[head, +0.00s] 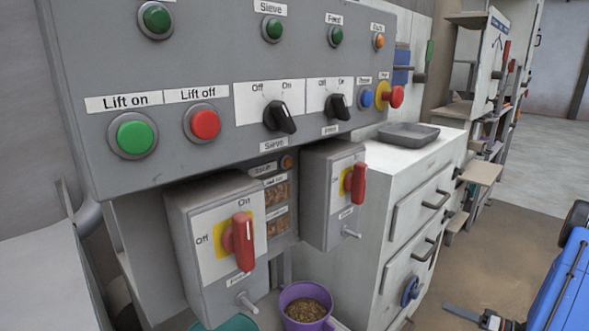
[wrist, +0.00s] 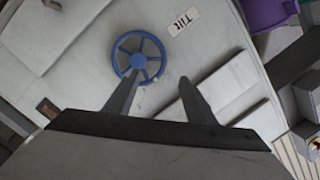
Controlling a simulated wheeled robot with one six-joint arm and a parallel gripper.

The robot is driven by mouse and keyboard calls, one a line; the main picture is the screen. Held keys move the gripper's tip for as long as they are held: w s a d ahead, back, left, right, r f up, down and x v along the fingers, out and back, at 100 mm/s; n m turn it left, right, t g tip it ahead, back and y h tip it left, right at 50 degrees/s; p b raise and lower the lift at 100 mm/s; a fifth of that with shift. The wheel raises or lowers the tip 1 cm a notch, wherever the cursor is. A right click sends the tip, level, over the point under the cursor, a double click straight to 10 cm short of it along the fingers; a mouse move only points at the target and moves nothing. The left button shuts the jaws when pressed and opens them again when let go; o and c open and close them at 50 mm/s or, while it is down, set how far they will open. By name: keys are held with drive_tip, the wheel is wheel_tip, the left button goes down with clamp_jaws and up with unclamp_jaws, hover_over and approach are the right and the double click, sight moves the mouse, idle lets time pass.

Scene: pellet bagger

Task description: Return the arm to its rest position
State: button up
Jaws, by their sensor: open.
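My gripper (wrist: 160,80) is open and empty in the wrist view, its two dark fingers apart. A blue handwheel (wrist: 138,58) on a pale panel shows beyond the left fingertip; I cannot tell how far off it is. A label reading "Tilt" (wrist: 185,24) is beside the wheel. In the head view the same blue wheel (head: 410,291) is low on the white cabinet (head: 373,223).
A grey control panel (head: 225,65) with buttons and black knobs fills the upper left. Two switch boxes with red handles (head: 243,242) jut out below it. A purple bucket of pellets (head: 304,307) stands on the floor. A grey tray (head: 408,135) lies on the cabinet. The floor at right is open.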

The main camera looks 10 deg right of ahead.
drive_tip(key=s+a+r+n+g+h, duration=0.15)
drive_tip(key=a+r+g, duration=0.25)
drive_tip(key=a+r, duration=0.4)
drive_tip(key=s+a+r+g, duration=0.2)
drive_tip(key=a+r+g, duration=0.2)
drive_tip(key=a+r, duration=0.4)
drive_tip(key=s+a+r+n+g+h, duration=0.1)
drive_tip(key=s+a+r+g, duration=0.15)
drive_tip(key=a+r, duration=0.55)
drive_tip(key=s+a+r+t+h, duration=0.1)
drive_tip(key=s+a+r+h, duration=0.2)
drive_tip(key=s, duration=0.4)
drive_tip(key=s+a+r+m+t+h, duration=0.1)
drive_tip(key=s+a+r+h, duration=0.2)
drive_tip(key=s, duration=0.4)
drive_tip(key=s+a+r+m+t+h, duration=0.1)
drive_tip(key=s+a+r+h, duration=0.2)
drive_tip(key=s, duration=0.5)
drive_tip(key=shift+a+r+h, duration=0.35)
drive_tip(key=shift+a+r, duration=0.55)
drive_tip(key=shift+a, duration=0.15)
